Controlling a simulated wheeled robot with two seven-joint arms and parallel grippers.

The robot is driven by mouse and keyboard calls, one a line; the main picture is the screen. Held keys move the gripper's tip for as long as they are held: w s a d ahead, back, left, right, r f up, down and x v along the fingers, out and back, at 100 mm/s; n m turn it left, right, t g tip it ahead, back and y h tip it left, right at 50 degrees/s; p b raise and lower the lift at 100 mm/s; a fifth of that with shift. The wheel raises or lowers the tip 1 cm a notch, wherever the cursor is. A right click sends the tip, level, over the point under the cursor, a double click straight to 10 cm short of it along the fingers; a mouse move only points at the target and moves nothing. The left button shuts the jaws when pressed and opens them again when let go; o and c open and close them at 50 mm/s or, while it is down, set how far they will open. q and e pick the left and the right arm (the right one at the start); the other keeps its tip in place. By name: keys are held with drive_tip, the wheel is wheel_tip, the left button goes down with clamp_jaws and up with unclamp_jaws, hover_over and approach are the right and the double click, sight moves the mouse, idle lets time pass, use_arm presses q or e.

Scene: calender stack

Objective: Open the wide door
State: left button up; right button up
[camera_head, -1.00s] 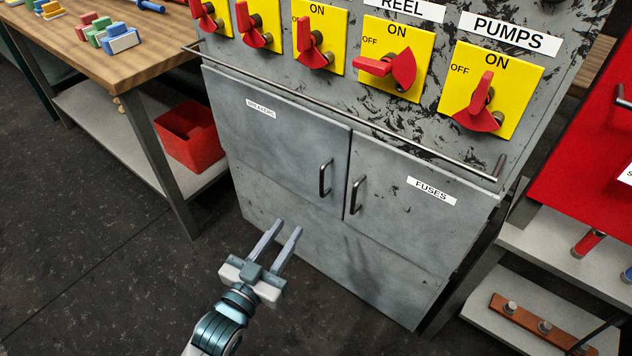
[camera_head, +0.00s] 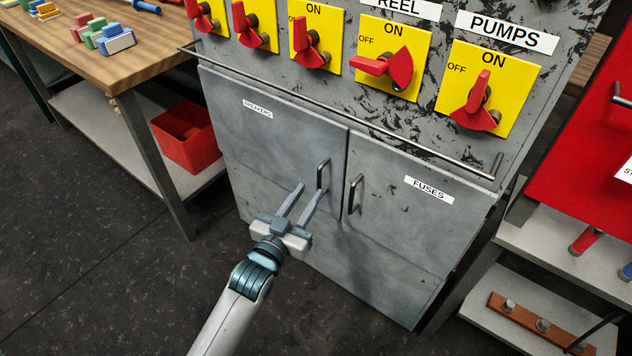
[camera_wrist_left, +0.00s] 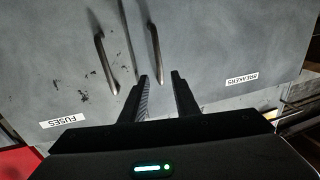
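The wide door (camera_head: 270,140), labelled BREAKERS, is the left of two grey doors on the cabinet and is shut. Its dark bar handle (camera_head: 321,176) is upright at the door's right edge; it also shows in the left wrist view (camera_wrist_left: 156,52). My left gripper (camera_head: 310,190) is open, its two fingers pointing at the cabinet, close to the lower end of that handle. In the left wrist view the handle's near end lies just ahead of the gap between the fingertips (camera_wrist_left: 160,77). I see no contact. My right gripper is not in view.
The narrower FUSES door (camera_head: 410,210) is shut, its handle (camera_head: 355,194) close beside the other. A metal rail (camera_head: 345,116) runs above the doors, below red switches on yellow plates. A wooden table (camera_head: 110,65) and a red bin (camera_head: 187,140) stand left. Dark floor lies in front.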

sight(319, 178)
use_arm(q)
drive_tip(key=shift+x, duration=2.75)
clamp_jaws()
